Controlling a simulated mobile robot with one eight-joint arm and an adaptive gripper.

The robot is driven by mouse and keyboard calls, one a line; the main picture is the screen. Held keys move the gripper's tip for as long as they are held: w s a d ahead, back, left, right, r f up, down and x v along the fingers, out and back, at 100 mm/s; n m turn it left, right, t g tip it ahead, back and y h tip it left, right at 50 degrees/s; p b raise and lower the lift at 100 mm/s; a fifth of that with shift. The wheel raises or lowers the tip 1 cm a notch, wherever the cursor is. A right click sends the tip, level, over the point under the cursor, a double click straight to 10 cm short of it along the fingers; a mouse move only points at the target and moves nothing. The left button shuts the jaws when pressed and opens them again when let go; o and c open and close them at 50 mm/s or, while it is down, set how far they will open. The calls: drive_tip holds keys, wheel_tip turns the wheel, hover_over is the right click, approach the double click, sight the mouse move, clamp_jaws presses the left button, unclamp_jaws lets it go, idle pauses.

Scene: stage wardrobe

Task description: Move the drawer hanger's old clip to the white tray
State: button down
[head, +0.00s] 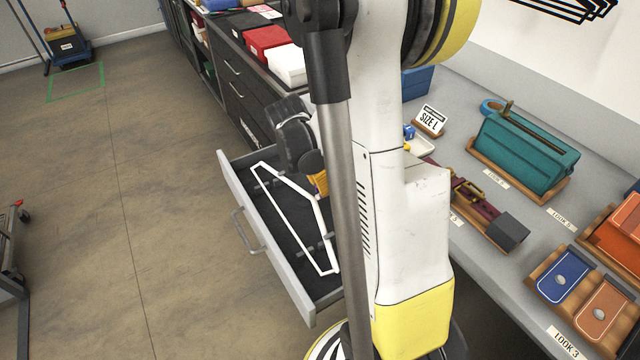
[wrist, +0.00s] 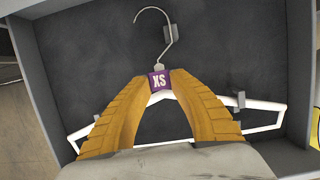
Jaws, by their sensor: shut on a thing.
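The white hanger (head: 293,205) lies in the open drawer (head: 232,187). In the wrist view the hanger (wrist: 265,106) has its metal hook pointing to the top. The old clip (wrist: 159,80) is purple, reads "XS", and sits at the base of the hook. My gripper (wrist: 159,84) is shut on this clip, its two orange fingers on either side of it. In the head view my gripper (head: 320,183) is down in the drawer and mostly hidden by my arm. A white tray (head: 424,147) shows partly behind my arm on the counter at right.
Small blue and yellow things are at the white tray. A "SIZE L" sign (head: 431,119), a teal bag (head: 526,150) and wooden stands with cases fill the right counter. Grey holders (wrist: 239,101) rise from the drawer floor beside the hanger. The floor at left is open.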

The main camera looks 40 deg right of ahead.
drive_tip(key=shift+r+p, duration=2.5)
drive_tip(key=shift+r, duration=0.95)
